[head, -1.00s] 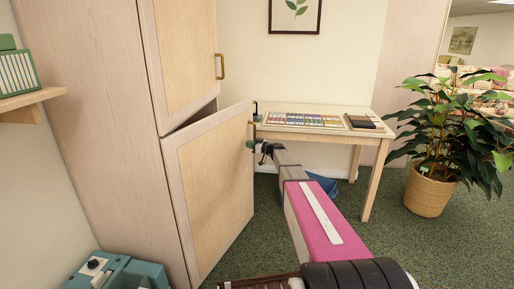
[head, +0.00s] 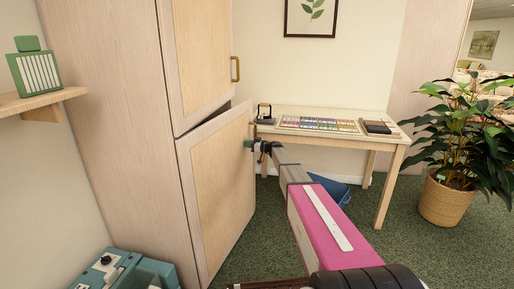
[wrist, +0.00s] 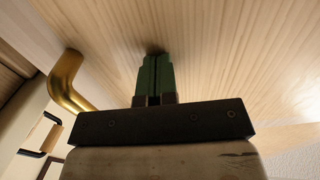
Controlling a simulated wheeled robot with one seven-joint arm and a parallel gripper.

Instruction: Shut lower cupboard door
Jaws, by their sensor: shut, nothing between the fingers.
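The lower cupboard door (head: 218,180) is pale wood with a tan panel, below the upper door in the head view. It stands ajar: a dark gap shows along its top, and its free right edge juts out past the upper door.
The upper door (head: 200,60) looks shut. A wooden table (head: 352,138) with trays stands behind my arm, a blue bin (head: 330,188) beneath it. A potted plant (head: 442,200) is at right. A teal case (head: 125,272) sits at lower left, below a shelf (head: 40,100).

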